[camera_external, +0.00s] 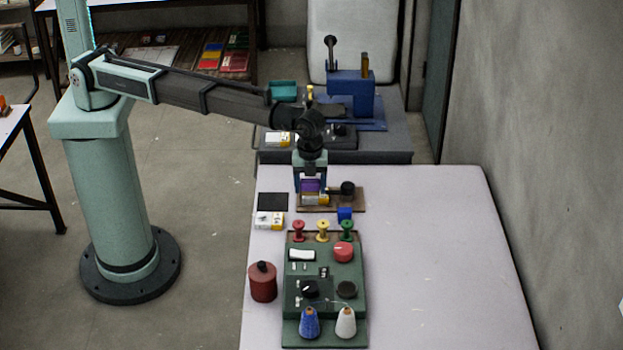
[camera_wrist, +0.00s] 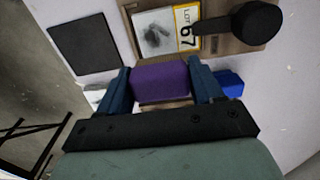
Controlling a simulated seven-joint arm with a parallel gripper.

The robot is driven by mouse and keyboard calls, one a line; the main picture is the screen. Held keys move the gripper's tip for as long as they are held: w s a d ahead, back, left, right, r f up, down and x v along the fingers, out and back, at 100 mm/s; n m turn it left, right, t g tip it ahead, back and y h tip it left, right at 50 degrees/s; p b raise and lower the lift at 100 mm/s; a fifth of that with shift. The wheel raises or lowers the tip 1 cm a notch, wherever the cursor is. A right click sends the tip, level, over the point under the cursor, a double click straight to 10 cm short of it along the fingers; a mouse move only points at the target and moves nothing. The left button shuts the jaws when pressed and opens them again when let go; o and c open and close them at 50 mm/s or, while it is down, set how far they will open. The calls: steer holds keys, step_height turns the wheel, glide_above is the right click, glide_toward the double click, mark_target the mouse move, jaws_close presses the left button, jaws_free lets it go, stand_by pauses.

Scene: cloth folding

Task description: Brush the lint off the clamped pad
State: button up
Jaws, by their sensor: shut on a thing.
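The purple block also shows between the fingers in the external view (camera_external: 310,185). A pale pad (camera_wrist: 153,32) with a dark grey patch, perhaps lint, lies on a brown board (camera_wrist: 225,46), just beyond the purple block in the wrist view. A black clamp with a round knob (camera_wrist: 257,22) reaches toward the pad from the right. I cannot tell whether the block touches the pad.
A black square (camera_external: 272,201) and a white-and-yellow box (camera_external: 269,221) lie left of the board. A blue cube (camera_external: 344,213) sits at its near edge. A green station (camera_external: 325,270) with spools stands nearer the camera. The table's right side (camera_external: 440,250) is clear.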

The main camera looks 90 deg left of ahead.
step_height(320, 180, down, 2)
steer(key=shift+a+f, duration=0.1)
steer(key=shift+a, duration=0.25)
steer(key=shift+a+f, duration=0.15)
steer(key=shift+a, duration=2.5)
steer(key=shift+d, duration=2.4)
steer(key=shift+s+d, duration=0.1)
steer(key=shift+d, duration=0.65)
steer(key=shift+s+a, duration=0.1)
steer(key=shift+a, duration=3.1)
steer(key=d, duration=0.6)
steer(key=shift+d, duration=0.15)
steer(key=shift+r, duration=4.05)
